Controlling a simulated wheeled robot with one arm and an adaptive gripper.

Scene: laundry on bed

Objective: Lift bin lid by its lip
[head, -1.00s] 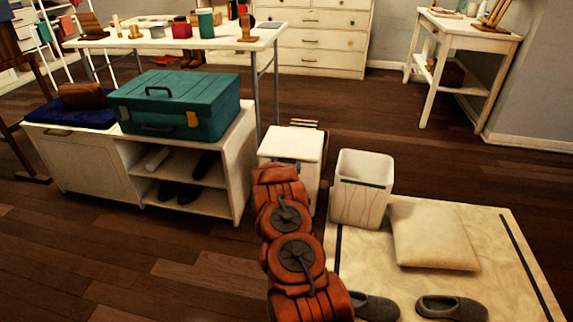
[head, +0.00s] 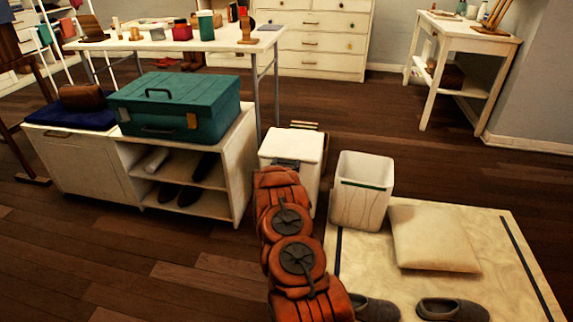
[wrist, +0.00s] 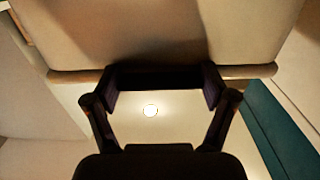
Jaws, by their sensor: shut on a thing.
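The white lidded bin (head: 309,186) stands on the floor beside the shelf unit, its pale lid (head: 296,142) on top. My gripper (head: 286,165) is at the near edge of the lid, partly hidden behind my own orange arm. In the wrist view my gripper (wrist: 161,82) is shut on the lid's lip (wrist: 250,72), a rounded bar crossing the picture, with a finger on either side of the middle. The held part of the lip is hidden by the dark fingers. Any gap between lid and bin is too small to tell.
An open white basket (head: 362,192) stands close on the right, beside a cushion (head: 433,238) and slippers (head: 452,309) on a pale mat (head: 500,230). The shelf unit (head: 243,165) with a teal case (head: 178,105) is on the left.

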